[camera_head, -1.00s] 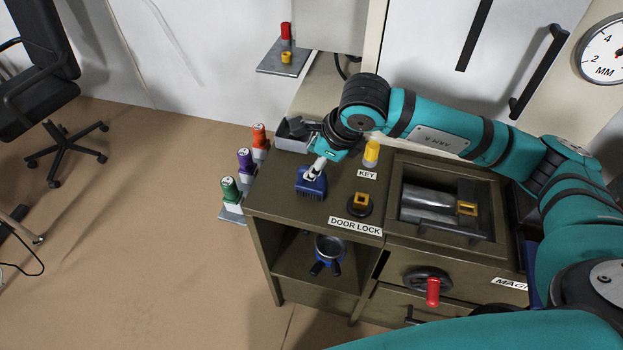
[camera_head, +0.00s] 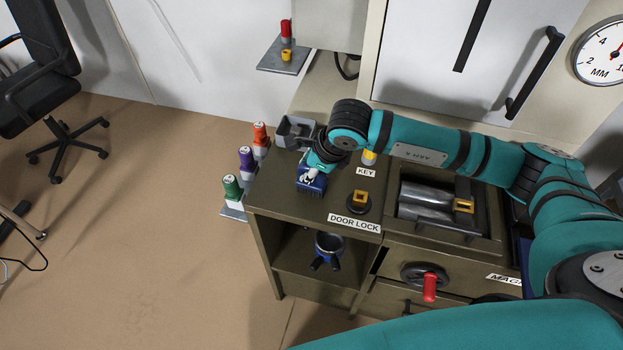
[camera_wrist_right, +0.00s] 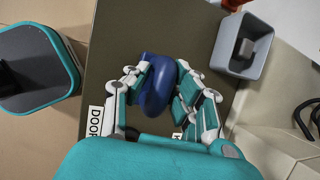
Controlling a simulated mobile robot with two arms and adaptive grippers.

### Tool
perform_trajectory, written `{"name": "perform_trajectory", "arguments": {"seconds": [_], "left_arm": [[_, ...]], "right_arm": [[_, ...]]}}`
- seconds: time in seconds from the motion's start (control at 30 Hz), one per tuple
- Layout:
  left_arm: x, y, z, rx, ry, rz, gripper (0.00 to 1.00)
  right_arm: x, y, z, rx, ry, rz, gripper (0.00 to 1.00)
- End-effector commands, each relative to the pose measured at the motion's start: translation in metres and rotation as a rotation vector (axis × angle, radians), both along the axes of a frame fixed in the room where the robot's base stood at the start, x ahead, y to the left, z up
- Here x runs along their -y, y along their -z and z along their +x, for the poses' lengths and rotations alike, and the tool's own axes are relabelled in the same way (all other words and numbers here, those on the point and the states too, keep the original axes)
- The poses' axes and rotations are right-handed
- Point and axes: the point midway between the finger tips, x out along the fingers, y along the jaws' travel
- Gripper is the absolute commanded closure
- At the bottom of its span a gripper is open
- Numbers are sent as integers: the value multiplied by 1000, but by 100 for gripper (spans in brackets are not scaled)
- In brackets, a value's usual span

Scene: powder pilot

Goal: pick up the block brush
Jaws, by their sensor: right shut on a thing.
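The blue block brush (camera_head: 312,184) stands bristles down on the cabinet top (camera_head: 327,205), near its left front corner. My right gripper (camera_head: 308,176) is over the brush from above and is shut on its upper part. In the right wrist view the brush (camera_wrist_right: 157,88) shows as a blue rounded body between the two fingers of the gripper (camera_wrist_right: 160,85). The fingers hide part of it. My left gripper is not in view.
A grey bin (camera_head: 293,130) sits behind the gripper. Orange, purple and green bottles (camera_head: 231,188) stand off the cabinet's left side.

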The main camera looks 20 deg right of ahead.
Motion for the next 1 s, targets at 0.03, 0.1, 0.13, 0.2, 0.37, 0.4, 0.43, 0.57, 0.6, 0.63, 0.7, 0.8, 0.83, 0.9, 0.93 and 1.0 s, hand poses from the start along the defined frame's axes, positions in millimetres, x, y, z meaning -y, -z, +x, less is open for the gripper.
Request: {"name": "perform_trajectory", "arguments": {"seconds": [0.03, 0.1, 0.13, 0.2, 0.37, 0.4, 0.43, 0.57, 0.6, 0.63, 0.7, 0.8, 0.83, 0.9, 0.93, 1.0], "left_arm": [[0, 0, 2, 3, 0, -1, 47], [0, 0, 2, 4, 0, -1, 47], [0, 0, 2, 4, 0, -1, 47], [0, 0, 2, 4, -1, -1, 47], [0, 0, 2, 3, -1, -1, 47], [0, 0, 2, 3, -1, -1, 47], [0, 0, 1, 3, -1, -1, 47], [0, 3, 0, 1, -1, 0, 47], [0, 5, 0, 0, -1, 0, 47], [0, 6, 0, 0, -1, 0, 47], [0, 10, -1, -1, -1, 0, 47], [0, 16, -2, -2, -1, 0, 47], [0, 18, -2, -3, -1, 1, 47], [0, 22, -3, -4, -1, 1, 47], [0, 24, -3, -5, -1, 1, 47], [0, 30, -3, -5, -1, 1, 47]], "right_arm": [[0, 0, 0, 1, 0, 0, 97], [0, 0, 0, 1, 0, 0, 100], [0, 0, 0, 1, 0, 0, 100], [0, 0, 0, 1, 0, 0, 100], [0, 0, 0, 1, 0, 0, 100], [0, -1, 0, 1, 0, 0, 100], [0, -1, 0, 1, 0, 0, 100], [0, -6, 1, 3, 0, 1, 100], [0, -9, 1, 3, 0, 1, 100], [0, -12, 1, 3, 0, 1, 100], [0, -19, 1, 6, 0, 1, 100], [0, -33, 2, 7, 0, 1, 100], [0, -36, 1, 6, 0, 2, 100], [4, -34, -17, 0, -2, -1, 100], [5, -34, -23, 1, -3, -1, 100], [8, -35, -39, 2, -3, -1, 100]]}}
